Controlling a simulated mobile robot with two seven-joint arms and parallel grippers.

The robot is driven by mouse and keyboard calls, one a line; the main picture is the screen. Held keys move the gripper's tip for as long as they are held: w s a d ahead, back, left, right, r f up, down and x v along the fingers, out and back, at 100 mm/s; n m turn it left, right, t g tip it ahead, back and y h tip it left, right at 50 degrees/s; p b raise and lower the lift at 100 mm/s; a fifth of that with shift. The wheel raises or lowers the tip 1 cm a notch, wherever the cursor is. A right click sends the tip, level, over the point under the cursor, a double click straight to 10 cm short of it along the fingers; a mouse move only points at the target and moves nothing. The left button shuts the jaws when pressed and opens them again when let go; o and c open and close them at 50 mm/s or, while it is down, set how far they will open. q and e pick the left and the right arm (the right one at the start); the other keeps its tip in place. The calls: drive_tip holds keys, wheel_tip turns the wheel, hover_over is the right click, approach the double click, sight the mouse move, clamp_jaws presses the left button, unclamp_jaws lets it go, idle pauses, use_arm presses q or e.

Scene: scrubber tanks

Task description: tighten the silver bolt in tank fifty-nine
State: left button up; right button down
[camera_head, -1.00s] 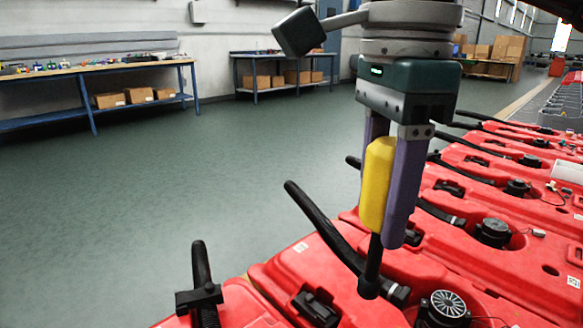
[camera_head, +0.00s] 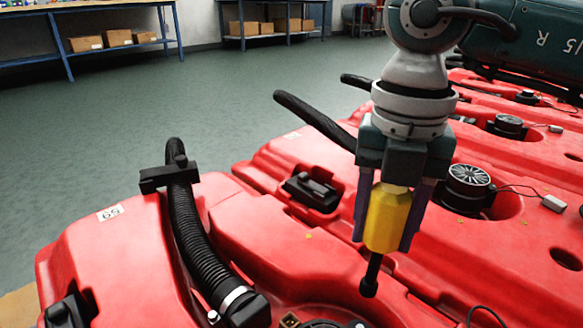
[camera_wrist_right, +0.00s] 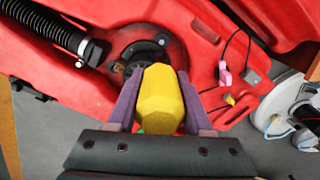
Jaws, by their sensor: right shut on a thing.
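My right gripper (camera_head: 388,212) is shut on a yellow-handled driver (camera_head: 387,222) with a black shaft and socket tip. The driver points down above the red tanks, and its tip looks clear of any bolt. In the right wrist view the yellow handle (camera_wrist_right: 160,100) sits between the purple fingers (camera_wrist_right: 158,108) and hides its own tip. Tank fifty-nine (camera_head: 120,255) is the nearest red tank, with a white "59" label (camera_head: 110,212). A small silver bolt head (camera_head: 213,316) shows beside its hose clamp. My left gripper is not in view.
A black ribbed hose (camera_head: 190,230) runs over tank fifty-nine to a dark round fitting at the bottom edge. More red tanks with hoses, a black cap (camera_head: 468,178) and thin cables stand to the right. The green floor (camera_head: 130,120) behind is clear up to blue benches.

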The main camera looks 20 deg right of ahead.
sight(374, 276)
drive_tip(key=f, duration=0.1)
drive_tip(key=f+m+b, duration=0.1)
drive_tip(key=f, duration=0.1)
drive_tip(key=f+m+b, duration=0.1)
drive_tip(key=shift+d+f, duration=0.15)
drive_tip(key=shift+d, duration=0.1)
wheel_tip(374, 276, down, 5)
drive_tip(key=b, duration=0.4)
drive_tip(key=shift+s+b, duration=0.1)
drive_tip(key=shift+b, duration=0.3)
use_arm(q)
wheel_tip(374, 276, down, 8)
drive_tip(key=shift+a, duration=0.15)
use_arm(e)
drive_tip(key=shift+r, duration=0.2)
drive_tip(key=shift+r+p, duration=0.2)
drive_tip(key=shift+p, duration=0.5)
drive_tip(key=shift+f, duration=0.15)
drive_tip(key=c, duration=0.8)
unclamp_jaws()
drive_tip(key=shift+c, duration=0.2)
clamp_jaws()
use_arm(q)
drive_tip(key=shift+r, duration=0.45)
